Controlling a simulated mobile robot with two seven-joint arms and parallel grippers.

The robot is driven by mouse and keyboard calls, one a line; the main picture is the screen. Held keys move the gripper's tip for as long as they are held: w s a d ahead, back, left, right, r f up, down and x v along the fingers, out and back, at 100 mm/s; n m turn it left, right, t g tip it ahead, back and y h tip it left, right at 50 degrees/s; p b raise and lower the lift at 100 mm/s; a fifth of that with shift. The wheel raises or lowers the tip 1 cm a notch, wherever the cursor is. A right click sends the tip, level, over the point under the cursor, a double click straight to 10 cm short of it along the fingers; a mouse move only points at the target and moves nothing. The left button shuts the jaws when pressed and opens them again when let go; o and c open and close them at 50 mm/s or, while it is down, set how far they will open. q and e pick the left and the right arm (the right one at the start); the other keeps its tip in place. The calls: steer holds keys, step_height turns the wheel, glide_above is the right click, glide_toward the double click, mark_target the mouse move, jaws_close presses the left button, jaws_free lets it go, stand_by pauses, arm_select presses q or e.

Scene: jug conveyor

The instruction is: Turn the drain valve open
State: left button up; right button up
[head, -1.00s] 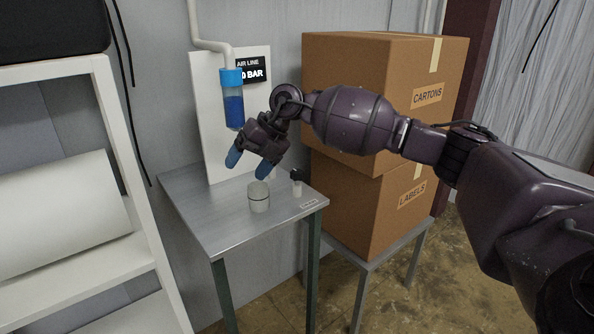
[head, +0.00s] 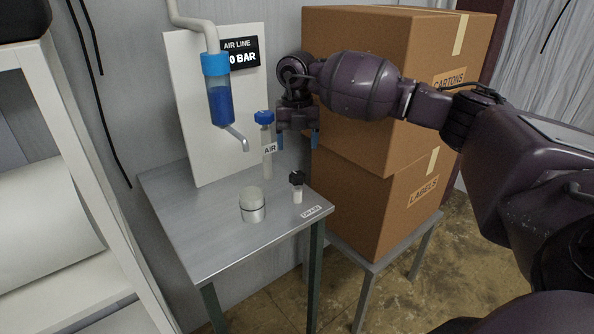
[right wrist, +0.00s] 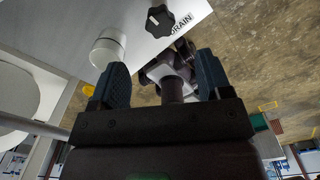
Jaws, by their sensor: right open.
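The drain valve is a black lobed knob (head: 297,178) on a short white stem, standing near the table's front right corner beside a DRAIN label (head: 311,211). In the right wrist view the same knob (right wrist: 160,20) is at the top, beyond my fingers. My right gripper (head: 298,138) is open and empty, fingers pointing down, above and behind the knob and apart from it. Both its fingers show in the right wrist view (right wrist: 160,80), with nothing between them. My left gripper is not in view.
A blue-knobbed AIR valve (head: 264,117) stands just left of my right gripper. A bowl of blue liquid (head: 220,102) with a metal spout hangs by the AIR LINE panel (head: 190,90). A pale cup (head: 253,206) stands left of the drain knob. Stacked cartons (head: 375,200) rise close on the right.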

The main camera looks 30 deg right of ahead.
mark_target(297, 174)
step_height(297, 174, down, 10)
steer(key=shift+r+p, duration=0.2)
steer(key=shift+p, duration=0.2)
steer(key=c, duration=0.9)
